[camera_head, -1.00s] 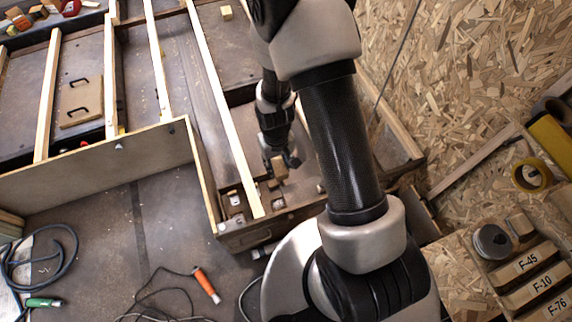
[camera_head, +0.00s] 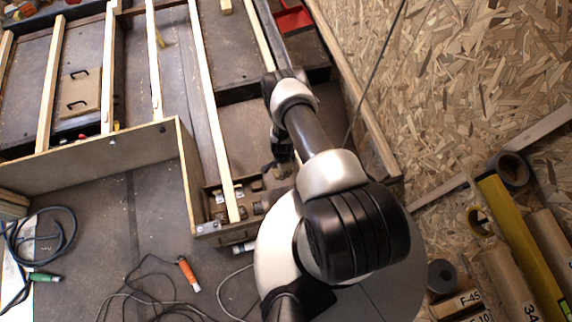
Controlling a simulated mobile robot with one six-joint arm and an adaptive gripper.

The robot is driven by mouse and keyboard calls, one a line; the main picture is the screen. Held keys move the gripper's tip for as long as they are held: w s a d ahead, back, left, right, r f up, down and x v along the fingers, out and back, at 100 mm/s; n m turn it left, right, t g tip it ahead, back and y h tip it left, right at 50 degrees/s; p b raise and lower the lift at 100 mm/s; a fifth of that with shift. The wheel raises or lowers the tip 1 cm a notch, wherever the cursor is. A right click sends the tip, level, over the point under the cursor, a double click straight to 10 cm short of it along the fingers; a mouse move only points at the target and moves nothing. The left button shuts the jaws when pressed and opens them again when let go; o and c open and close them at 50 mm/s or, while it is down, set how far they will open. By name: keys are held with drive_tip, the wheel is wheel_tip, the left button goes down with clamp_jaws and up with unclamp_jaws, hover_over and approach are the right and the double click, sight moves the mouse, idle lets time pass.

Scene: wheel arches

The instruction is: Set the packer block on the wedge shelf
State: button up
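My gripper (camera_head: 281,166) is small and dark in the head view, over the bay at the near end of the long pale batten. My arm partly covers it, and I cannot tell whether its fingers are open or shut. Brownish shapes lie just beside and below it. I cannot tell whether one is the packer block or whether it is held. A small pale wood block (camera_head: 225,6) lies far off at the top edge. I cannot clearly pick out the wedge shelf.
Pale battens (camera_head: 212,110) run across the dark floor. A plywood panel (camera_head: 90,153) stands at left, with cables (camera_head: 150,285) in front. A red tray (camera_head: 292,18) is at the top. Labelled rolls and a yellow level (camera_head: 520,240) are at lower right, beside the chipboard wall.

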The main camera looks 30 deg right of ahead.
drive_tip(key=f, duration=0.1)
drive_tip(key=s+f+m, duration=0.1)
drive_tip(key=s+f, duration=0.1)
drive_tip(key=shift+d+m, duration=0.25)
drive_tip(key=shift+m, duration=0.15)
drive_tip(key=b, duration=1.5)
hover_over(286, 191)
wheel_tip(286, 191, down, 14)
drive_tip(key=shift+f, duration=0.1)
wheel_tip(286, 191, down, 5)
drive_tip(key=b, duration=0.4)
drive_tip(key=shift+b, duration=0.35)
drive_tip(key=shift+f, duration=0.2)
drive_tip(key=o, duration=1.2)
drive_tip(key=shift+c, duration=0.2)
drive_tip(key=shift+r, duration=0.1)
